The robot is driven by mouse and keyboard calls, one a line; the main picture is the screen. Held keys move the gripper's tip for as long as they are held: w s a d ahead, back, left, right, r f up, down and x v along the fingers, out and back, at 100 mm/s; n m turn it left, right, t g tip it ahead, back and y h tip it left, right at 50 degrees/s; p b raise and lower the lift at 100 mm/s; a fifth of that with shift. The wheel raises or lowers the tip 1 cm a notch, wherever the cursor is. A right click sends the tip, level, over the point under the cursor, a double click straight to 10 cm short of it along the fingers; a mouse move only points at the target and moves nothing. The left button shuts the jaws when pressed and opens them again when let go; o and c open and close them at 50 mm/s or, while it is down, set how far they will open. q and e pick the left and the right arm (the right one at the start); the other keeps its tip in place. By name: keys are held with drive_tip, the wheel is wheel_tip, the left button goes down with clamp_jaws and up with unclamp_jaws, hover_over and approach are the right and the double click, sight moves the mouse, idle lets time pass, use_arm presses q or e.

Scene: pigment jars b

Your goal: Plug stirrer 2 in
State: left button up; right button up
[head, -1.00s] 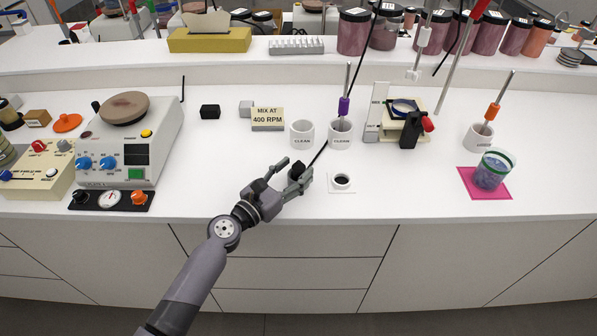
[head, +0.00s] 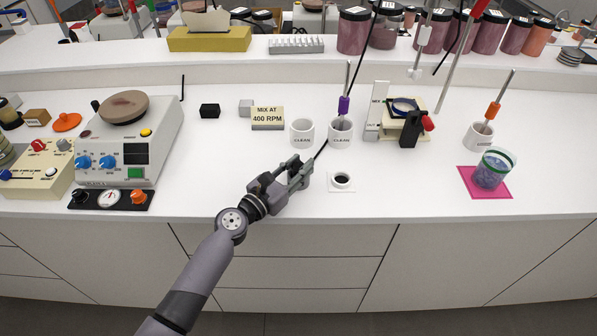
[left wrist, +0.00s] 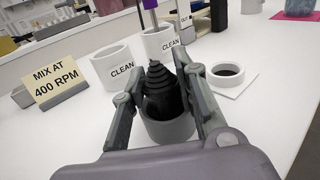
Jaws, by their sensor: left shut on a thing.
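My left gripper (head: 299,173) is shut on a black ribbed plug (left wrist: 162,88), low over the front of the white bench. A grey round collar or cup (left wrist: 168,131) surrounds the plug's lower end; I cannot tell whether it belongs to the plug. The gripper mostly hides the plug in the head view, where a black cable (head: 321,149) runs up and back from it. A white ring-shaped socket (head: 341,180) with a dark opening sits on a white plate just right of the gripper. A stirrer with a purple grip (head: 344,106) stands in a cup. I read no stirrer number.
Two white CLEAN cups (head: 302,133) stand behind the gripper; the right one (head: 340,139) holds the purple stirrer. A sign (head: 267,118) reads MIX AT 400 RPM. A hotplate unit (head: 127,145) is left. A jar (head: 491,170) on a pink mat and an orange stirrer (head: 492,111) are right.

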use_arm(q)
clamp_jaws()
drive_tip(key=shift+r, duration=0.15)
